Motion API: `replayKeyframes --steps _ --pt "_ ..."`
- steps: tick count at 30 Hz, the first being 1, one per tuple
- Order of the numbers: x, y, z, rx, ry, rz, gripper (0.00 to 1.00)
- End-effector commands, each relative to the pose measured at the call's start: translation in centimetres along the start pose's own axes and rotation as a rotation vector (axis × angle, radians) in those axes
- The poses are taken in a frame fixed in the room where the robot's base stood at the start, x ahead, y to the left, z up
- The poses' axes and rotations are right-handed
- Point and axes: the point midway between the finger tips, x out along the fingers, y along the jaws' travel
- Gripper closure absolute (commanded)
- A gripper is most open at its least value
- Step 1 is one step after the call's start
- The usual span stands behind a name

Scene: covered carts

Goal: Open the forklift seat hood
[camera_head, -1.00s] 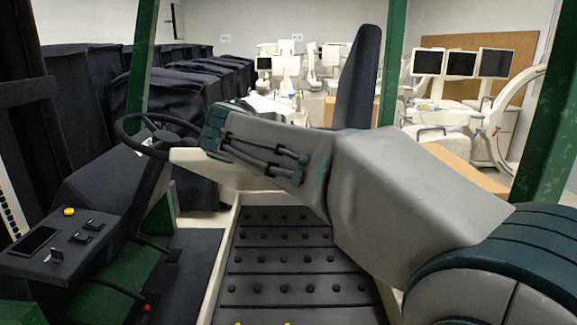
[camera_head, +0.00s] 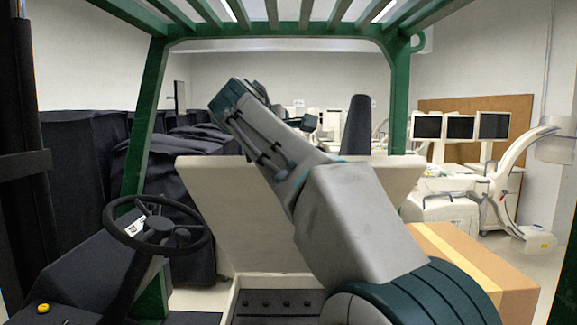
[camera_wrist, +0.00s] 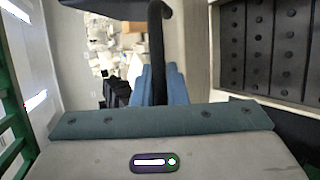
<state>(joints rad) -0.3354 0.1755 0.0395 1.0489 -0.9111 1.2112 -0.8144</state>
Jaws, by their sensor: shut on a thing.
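The seat hood (camera_head: 240,225) is a cream panel that stands tilted up in the head view, behind my arm. The black seat back (camera_head: 357,125) shows beyond its top edge. In the wrist view the hood's cream side (camera_wrist: 192,45) is beside my gripper (camera_wrist: 158,72). The blue fingers are shut on a black bar (camera_wrist: 156,35), which looks like a handle or rail on the hood; how it joins the hood is unclear. In the head view my fingers are hidden behind my wrist and the hood.
A steering wheel (camera_head: 155,225) and console stand at left. Green posts (camera_head: 398,95) and an overhead guard (camera_head: 290,15) frame the cab. A cardboard box (camera_head: 470,265) is at right. Covered carts (camera_head: 85,160) stand behind left.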

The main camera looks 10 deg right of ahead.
Motion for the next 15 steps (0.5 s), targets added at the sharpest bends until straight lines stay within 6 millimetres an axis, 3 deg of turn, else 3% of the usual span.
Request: replayKeyframes --steps 15 --pt "0.4 1.4 0.8 0.004 -0.01 -0.006 1.0"
